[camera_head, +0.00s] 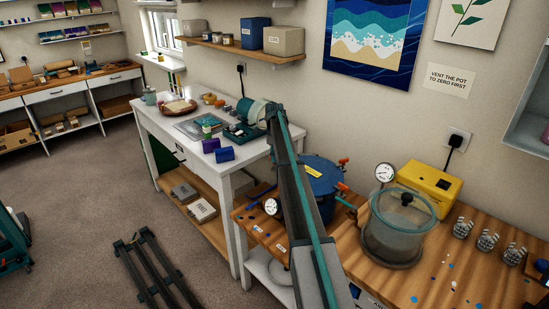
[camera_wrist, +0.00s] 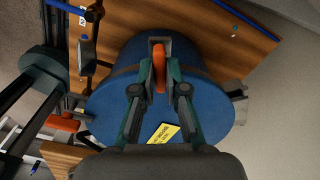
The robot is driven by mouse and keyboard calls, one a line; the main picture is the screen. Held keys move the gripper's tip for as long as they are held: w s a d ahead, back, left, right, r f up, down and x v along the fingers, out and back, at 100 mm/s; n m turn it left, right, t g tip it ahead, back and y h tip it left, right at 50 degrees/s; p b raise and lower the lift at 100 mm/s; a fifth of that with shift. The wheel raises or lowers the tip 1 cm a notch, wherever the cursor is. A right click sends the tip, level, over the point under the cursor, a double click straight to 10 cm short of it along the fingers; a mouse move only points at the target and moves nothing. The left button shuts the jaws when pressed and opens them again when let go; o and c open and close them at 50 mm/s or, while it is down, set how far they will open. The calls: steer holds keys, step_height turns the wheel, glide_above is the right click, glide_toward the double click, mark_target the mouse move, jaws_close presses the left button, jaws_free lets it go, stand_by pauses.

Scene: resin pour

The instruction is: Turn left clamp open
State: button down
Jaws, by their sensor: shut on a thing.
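The blue pressure pot (camera_head: 322,180) stands on the wooden bench, partly hidden by my arm in the head view. Its blue lid (camera_wrist: 108,102) fills the middle of the wrist view and carries a yellow label (camera_wrist: 163,134). My gripper (camera_wrist: 159,78) is shut on an orange clamp handle (camera_wrist: 159,63) at the lid's edge. Another orange clamp handle (camera_wrist: 62,123) shows at the left in the wrist view, apart from my gripper. In the head view two orange handles (camera_head: 343,161) (camera_head: 342,186) show on the pot's right side; the gripped handle and my fingertips are hidden there.
A clear chamber (camera_head: 398,230) stands right of the pot, in front of a yellow box (camera_head: 429,187). A round gauge (camera_head: 273,207) is left of my arm. Several small ribbed items (camera_head: 487,241) stand at the right. The white table (camera_head: 238,185) is at the left.

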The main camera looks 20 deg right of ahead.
steer(key=n+b, duration=0.1)
steer(key=n, duration=0.3)
steer(key=shift+n, duration=0.3)
steer(key=n+b, duration=0.1)
steer(key=n, duration=0.3)
steer(key=shift+n, duration=0.3)
steer(key=n, duration=0.4)
steer(key=shift+n+b, duration=0.4)
steer(key=shift+n, duration=1.7)
steer(key=c, duration=1.2)
jaws_free()
